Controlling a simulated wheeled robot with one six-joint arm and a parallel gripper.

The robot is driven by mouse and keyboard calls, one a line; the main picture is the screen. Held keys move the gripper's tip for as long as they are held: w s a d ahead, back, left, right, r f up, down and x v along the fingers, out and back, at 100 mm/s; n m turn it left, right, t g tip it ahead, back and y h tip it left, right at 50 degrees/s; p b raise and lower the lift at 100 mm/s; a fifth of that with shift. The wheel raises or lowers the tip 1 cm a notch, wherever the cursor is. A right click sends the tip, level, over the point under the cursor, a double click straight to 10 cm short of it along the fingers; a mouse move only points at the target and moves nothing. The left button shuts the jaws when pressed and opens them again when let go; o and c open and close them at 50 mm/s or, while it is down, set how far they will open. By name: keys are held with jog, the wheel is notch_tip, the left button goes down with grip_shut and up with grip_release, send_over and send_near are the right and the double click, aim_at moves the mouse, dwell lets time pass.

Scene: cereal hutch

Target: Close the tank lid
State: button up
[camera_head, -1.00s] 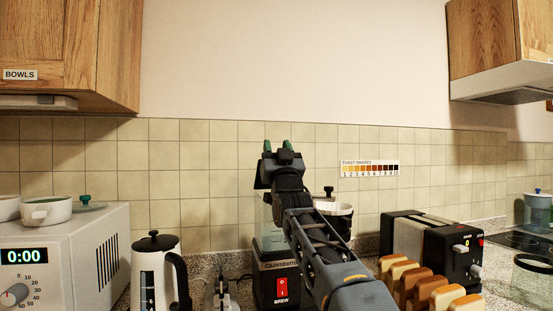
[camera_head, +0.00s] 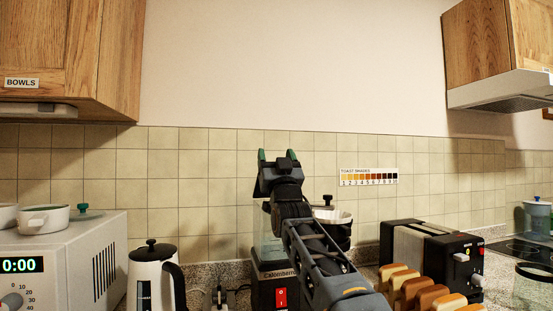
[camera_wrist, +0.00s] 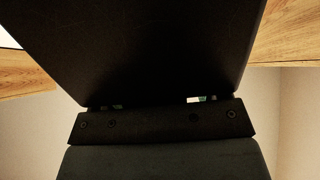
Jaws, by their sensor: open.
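The coffee maker (camera_head: 264,288) stands on the counter in the middle of the head view, with a lit red switch. Its clear tank (camera_head: 268,246) shows partly behind my arm. My gripper (camera_head: 277,155) is above the tank, its two green-tipped fingers apart and pointing up, with nothing seen between them. In the wrist view a large dark panel (camera_wrist: 140,45) fills most of the picture and hides nearly all of the fingers. I cannot tell whether this panel is the tank lid. In the head view I cannot pick the lid out from my dark gripper.
A white kettle (camera_head: 150,272) and a microwave (camera_head: 70,250) with bowls on top stand to the left. A toaster (camera_head: 425,248) and several bread slices (camera_head: 430,287) are to the right. Wooden cabinets hang at both upper sides. The tiled wall is behind.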

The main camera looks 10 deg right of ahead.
jog(key=r, duration=0.1)
jog(key=r+p, duration=0.1)
jog(key=r, duration=0.2)
jog(key=shift+s+p, duration=0.3)
jog(key=shift+p, duration=0.05)
jog(key=s+r, duration=0.9)
jog(key=s, duration=0.4)
jog(key=shift+s, duration=0.2)
jog(key=shift+p, duration=0.3)
